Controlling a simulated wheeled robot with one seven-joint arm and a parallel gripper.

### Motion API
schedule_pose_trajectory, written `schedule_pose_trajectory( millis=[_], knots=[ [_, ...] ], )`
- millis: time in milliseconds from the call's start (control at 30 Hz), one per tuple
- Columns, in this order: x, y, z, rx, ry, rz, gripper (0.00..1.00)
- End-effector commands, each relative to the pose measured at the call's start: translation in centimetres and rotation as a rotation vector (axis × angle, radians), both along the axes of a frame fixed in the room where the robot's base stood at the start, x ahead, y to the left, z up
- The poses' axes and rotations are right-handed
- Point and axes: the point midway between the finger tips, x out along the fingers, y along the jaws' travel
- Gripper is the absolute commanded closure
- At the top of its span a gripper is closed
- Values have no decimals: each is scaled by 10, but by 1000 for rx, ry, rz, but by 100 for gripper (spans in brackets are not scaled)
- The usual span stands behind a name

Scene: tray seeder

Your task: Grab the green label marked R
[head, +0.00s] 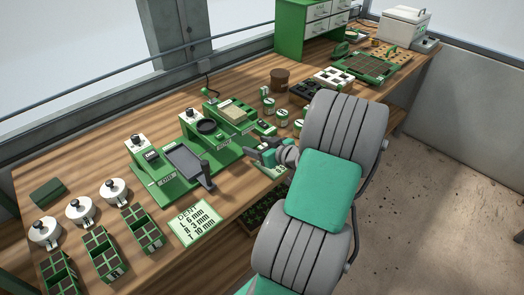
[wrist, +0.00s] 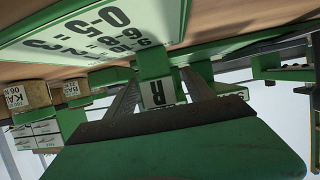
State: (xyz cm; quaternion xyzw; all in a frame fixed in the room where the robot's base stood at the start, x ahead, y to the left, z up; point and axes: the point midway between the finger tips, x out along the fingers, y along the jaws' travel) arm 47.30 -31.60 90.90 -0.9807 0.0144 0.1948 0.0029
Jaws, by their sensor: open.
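The green label marked R (wrist: 158,92) is in the middle of the wrist view, with its white face and letter upside down. My gripper (wrist: 160,88) is open there, its grey ribbed fingers on either side of the label. Whether they touch it I cannot tell. A broad green plate with a dark edge covers the lower part of this view. In the head view my gripper (head: 258,152) is low over the bench, right of the green machine (head: 165,183); I cannot make out the label there.
A white card with numbers (wrist: 90,32) is close by in the wrist view. Green drawers (head: 292,35) stand behind.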

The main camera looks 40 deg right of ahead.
Motion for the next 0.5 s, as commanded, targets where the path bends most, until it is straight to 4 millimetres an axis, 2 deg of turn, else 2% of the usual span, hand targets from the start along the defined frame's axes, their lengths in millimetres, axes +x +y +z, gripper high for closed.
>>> schedule_pose_trajectory(
  millis=[100,500],
  knots=[
    [0,0,0,-1,0,1,38],
    [0,2,0,0,1,3,71]
  ],
)
